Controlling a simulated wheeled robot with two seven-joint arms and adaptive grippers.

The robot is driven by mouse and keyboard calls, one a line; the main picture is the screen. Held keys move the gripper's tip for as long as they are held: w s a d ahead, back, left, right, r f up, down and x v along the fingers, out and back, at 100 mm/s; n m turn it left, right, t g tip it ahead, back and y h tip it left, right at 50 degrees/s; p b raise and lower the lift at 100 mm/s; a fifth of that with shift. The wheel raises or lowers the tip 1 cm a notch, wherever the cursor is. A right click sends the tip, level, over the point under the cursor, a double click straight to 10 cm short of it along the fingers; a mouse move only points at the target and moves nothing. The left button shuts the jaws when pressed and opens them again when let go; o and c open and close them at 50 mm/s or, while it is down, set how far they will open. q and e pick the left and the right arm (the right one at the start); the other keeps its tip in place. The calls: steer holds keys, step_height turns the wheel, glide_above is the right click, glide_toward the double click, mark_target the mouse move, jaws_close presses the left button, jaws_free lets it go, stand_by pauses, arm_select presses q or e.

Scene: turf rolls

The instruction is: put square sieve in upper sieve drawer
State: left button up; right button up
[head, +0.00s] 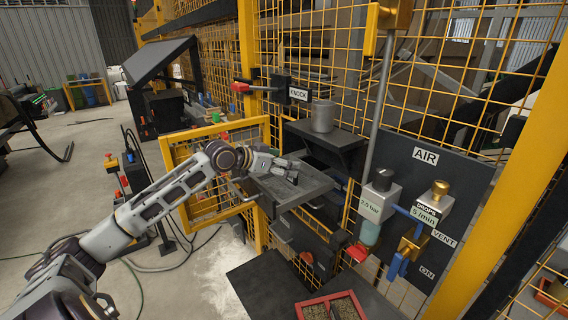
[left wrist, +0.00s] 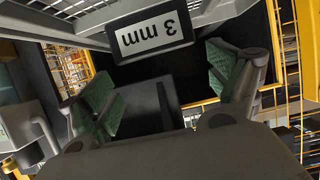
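A grey square tray-like piece with a raised rim, which looks like the square sieve (head: 308,189), sits level in an opening of the yellow mesh fence. I cannot tell whether it rests in a drawer. My left gripper (head: 290,171) is over its left back part. In the left wrist view, my left gripper (left wrist: 165,92) has its green-padded fingers spread wide, with nothing clearly held between them. Ahead of the fingers is a grey frame with a "3 mm" label (left wrist: 150,36), upside down. The upper sieve drawer is not clearly distinguishable. My right gripper is not in view.
A black housing (head: 328,140) with a grey cylinder (head: 323,117) stands behind the tray-like piece. An open yellow mesh gate (head: 205,185) is at its left. A panel labelled AIR (head: 425,155) with valves is at right. A red-rimmed tray (head: 331,296) is below.

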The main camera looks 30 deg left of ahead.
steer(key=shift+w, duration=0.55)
arm_select(q)
steer(key=shift+r, duration=0.1)
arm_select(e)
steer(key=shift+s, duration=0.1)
